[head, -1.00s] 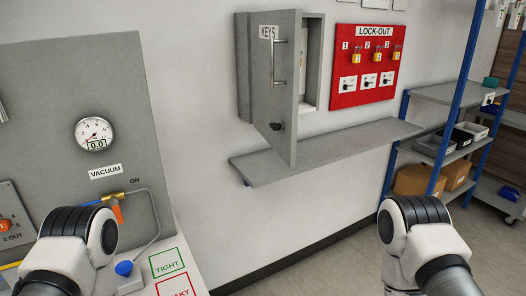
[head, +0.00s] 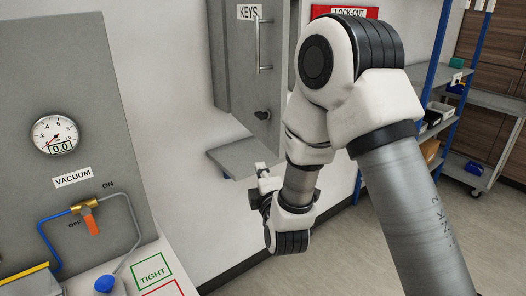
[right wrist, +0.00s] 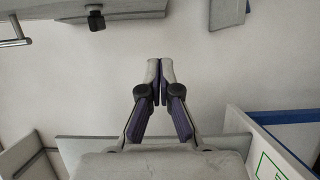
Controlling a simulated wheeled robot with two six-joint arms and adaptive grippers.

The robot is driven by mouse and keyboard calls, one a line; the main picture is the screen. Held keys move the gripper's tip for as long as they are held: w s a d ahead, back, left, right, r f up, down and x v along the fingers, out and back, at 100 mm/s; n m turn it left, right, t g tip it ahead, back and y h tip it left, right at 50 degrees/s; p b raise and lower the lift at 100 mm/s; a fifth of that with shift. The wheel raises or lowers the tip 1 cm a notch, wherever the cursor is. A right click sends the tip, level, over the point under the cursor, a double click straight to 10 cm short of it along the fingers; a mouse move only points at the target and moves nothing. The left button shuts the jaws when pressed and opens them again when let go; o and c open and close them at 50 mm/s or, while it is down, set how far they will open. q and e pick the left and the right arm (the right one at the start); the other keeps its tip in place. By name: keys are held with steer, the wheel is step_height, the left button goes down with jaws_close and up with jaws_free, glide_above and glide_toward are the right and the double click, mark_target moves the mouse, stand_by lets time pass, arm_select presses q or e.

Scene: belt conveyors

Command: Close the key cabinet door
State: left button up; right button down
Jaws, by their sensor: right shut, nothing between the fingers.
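The grey key cabinet (head: 217,60) hangs on the wall in the head view. Its door (head: 275,92), labelled KEYS, stands open towards me, with an upright bar handle (head: 259,45) and a dark knob (head: 262,115). My right arm covers the cabinet's right side and opening. My right gripper (head: 262,170) appears just below the knob in the picture; I cannot tell its exact gap from the door. In the right wrist view, its fingers (right wrist: 160,65) are together with nothing between them. The knob (right wrist: 97,22) shows above left of them, apart. My left gripper is out of view.
A grey wall shelf (head: 236,160) juts out below the cabinet. The red LOCK-OUT board (head: 345,10) is mostly hidden by my arm. The vacuum panel (head: 70,105) stands at left, and blue-posted shelving (head: 436,60) at right. Open floor shows at lower right.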

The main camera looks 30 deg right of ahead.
steer(key=w+d+p, duration=0.4)
steer(key=w+d, duration=0.2)
steer(key=w, duration=0.1)
steer(key=shift+w+d, duration=0.2)
steer(key=shift+d, duration=0.1)
steer(key=shift+a, duration=0.1)
